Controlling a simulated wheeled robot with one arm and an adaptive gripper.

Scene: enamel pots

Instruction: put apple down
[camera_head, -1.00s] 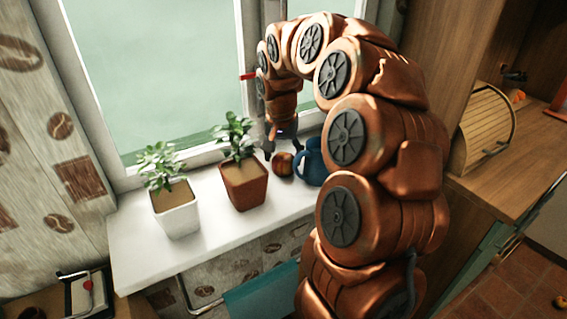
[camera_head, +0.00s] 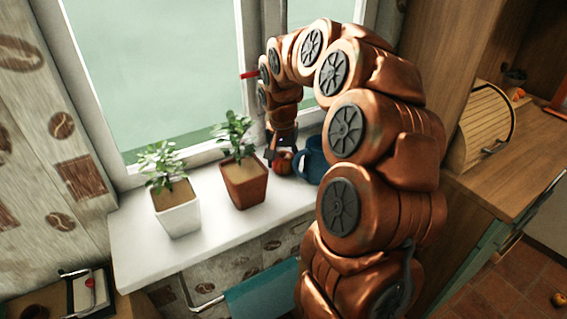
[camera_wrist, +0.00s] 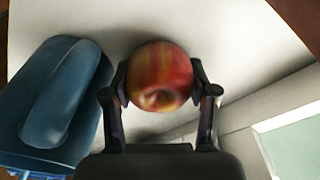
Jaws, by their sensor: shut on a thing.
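A red and yellow apple (camera_wrist: 160,78) is between the two fingers of my gripper (camera_wrist: 160,92) in the wrist view, and the fingers are shut on it from both sides. In the head view the apple (camera_head: 283,161) is at the windowsill (camera_head: 225,217), with my gripper (camera_head: 281,154) around it from above. Whether the apple touches the sill cannot be told. A blue mug (camera_head: 312,160) stands just right of the apple, partly hidden by my arm. The mug (camera_wrist: 62,105) shows at the left of the wrist view, close to one finger.
A plant in a brown pot (camera_head: 243,184) stands left of my gripper, and a plant in a white pot (camera_head: 177,208) is further left. The window (camera_head: 160,80) rises behind the sill. A wooden roll-top box (camera_head: 483,130) is on the counter at right.

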